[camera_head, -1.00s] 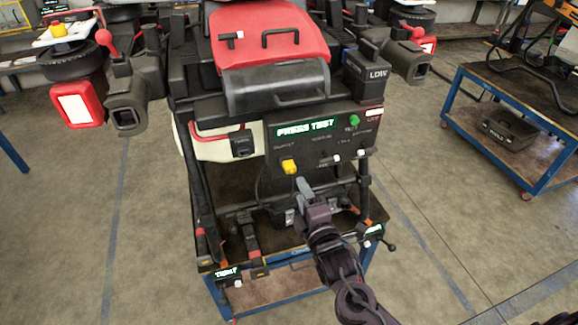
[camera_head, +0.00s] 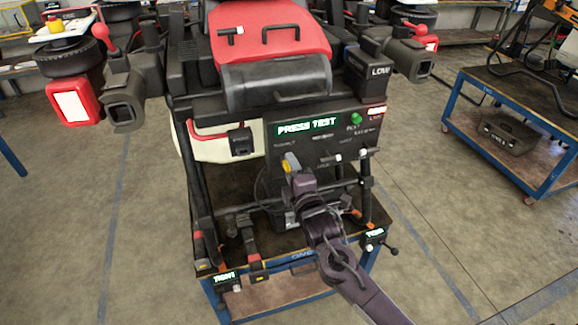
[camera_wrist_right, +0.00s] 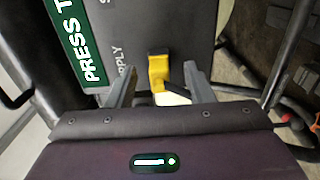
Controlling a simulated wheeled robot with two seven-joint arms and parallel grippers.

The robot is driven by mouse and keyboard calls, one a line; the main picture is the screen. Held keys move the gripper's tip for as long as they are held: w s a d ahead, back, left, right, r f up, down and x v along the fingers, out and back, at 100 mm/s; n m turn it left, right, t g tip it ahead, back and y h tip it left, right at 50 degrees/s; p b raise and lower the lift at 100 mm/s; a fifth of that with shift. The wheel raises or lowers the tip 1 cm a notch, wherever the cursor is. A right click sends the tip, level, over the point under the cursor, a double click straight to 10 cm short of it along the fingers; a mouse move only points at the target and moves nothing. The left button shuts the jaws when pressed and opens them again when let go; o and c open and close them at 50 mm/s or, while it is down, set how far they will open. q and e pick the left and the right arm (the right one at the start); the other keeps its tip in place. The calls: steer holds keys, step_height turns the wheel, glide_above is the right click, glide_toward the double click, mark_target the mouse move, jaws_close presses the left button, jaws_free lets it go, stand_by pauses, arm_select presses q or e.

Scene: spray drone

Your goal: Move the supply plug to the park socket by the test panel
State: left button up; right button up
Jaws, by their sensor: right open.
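The supply plug is yellow and sits on the dark front of the test panel (camera_head: 320,150), below the lit "PRESS TEST" display. In the head view, my right gripper (camera_head: 292,165) partly covers the plug (camera_head: 285,166). In the right wrist view, the yellow plug (camera_wrist_right: 158,72) with its black end stands between the two grey fingers of my right gripper (camera_wrist_right: 163,75). The fingers are open, with a gap on both sides of the plug. A dark box (camera_head: 240,141) left of the panel may be the park socket; its label is unreadable. My left gripper is out of view.
A green button (camera_head: 356,117) and small white-tipped switches are on the panel's right. Black frame tubes flank the space below. A blue-framed cart (camera_head: 522,160) stands at the right.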

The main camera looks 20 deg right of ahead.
steer(key=shift+p, duration=0.45)
stand_by(1.0)
jaws_close()
stand_by(0.3)
steer(key=shift+s, duration=0.2)
steer(key=s+p, duration=0.3)
steer(key=s, duration=0.2)
steer(key=shift+s+d, duration=0.1)
steer(key=shift+s, duration=0.25)
stand_by(0.6)
